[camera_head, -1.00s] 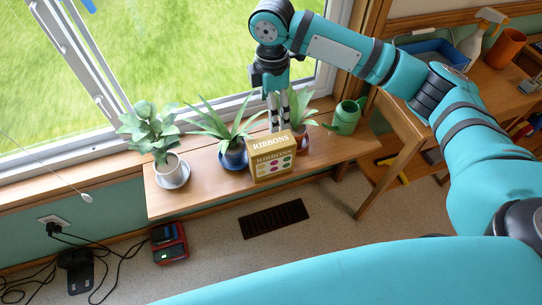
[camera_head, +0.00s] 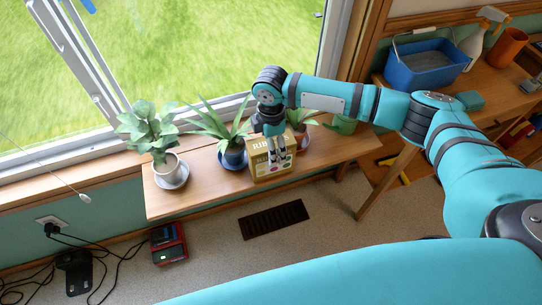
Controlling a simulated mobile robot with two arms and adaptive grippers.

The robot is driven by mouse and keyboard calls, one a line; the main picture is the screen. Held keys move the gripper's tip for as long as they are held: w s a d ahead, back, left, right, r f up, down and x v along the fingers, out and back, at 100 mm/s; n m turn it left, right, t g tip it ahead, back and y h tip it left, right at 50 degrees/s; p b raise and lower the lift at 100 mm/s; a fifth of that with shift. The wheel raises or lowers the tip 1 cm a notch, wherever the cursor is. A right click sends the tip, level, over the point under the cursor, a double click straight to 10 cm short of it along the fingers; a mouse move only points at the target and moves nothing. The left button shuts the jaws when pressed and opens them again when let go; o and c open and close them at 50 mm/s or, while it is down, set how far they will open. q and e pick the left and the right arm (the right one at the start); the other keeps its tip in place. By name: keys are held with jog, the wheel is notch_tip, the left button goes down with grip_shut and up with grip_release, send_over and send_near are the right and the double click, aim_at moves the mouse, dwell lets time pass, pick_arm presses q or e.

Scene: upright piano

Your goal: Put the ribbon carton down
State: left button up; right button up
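Whether a finger touches the carton cannot be told. My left gripper is not in view.
A blue tub (camera_head: 425,68) stands on the right table. The shelf's right end is bare.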

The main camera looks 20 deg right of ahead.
jog(key=shift+f, duration=0.25)
grip_shut()
dwell(0.4)
